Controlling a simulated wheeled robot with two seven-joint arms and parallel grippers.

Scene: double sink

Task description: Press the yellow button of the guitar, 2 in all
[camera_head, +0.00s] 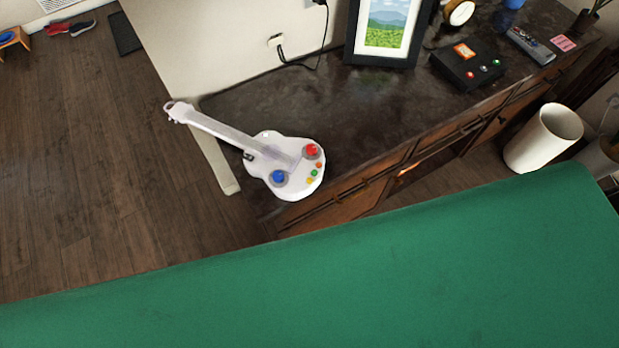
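A white toy guitar (270,146) lies at the left end of a dark desk top, its neck pointing to the upper left past the desk's edge. Its body carries a large red button (312,150) and a large blue button (278,177). A row of small buttons sits at its right edge: orange (319,165), green (314,173) and yellow (309,181). The yellow button is the lowest of the small ones and very small in view. Nothing covers it. Neither of my grippers is in view.
A broad green surface (400,270) fills the foreground, in front of the dark desk (360,110). A picture frame (389,28), a black button box (467,67) and a remote (531,45) stand farther right. A white bin (543,138) is on the floor. The desk's middle is clear.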

